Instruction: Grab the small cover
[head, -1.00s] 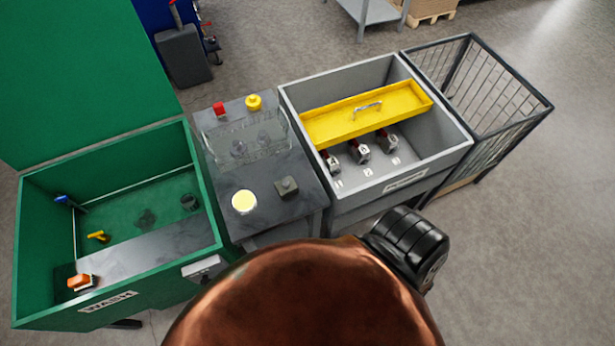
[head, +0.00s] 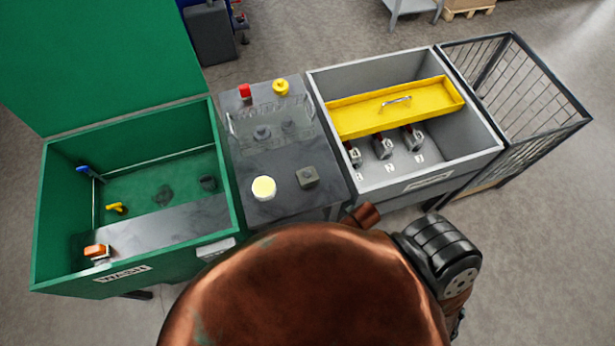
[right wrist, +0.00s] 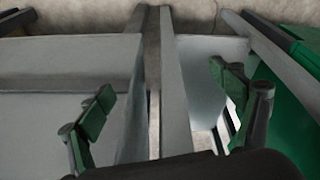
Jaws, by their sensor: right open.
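I cannot tell for certain which piece is the small cover. A small grey block (head: 308,177) sits on the dark middle bench (head: 285,212), beside a round pale-yellow disc (head: 263,187). My right gripper (right wrist: 165,95) shows in the right wrist view with its green-padded fingers apart and nothing between them. Grey walls and edges lie beyond it. In the head view neither gripper shows; my copper-coloured body hides the lower middle.
A grey bin (head: 480,163) holds a yellow handled tray (head: 365,117) and several metal tools (head: 382,147). A wire cage (head: 540,130) stands to its right. A clear guard (head: 240,128), a red button (head: 245,91) and a yellow button (head: 281,87) are on the bench. Open floor lies at right.

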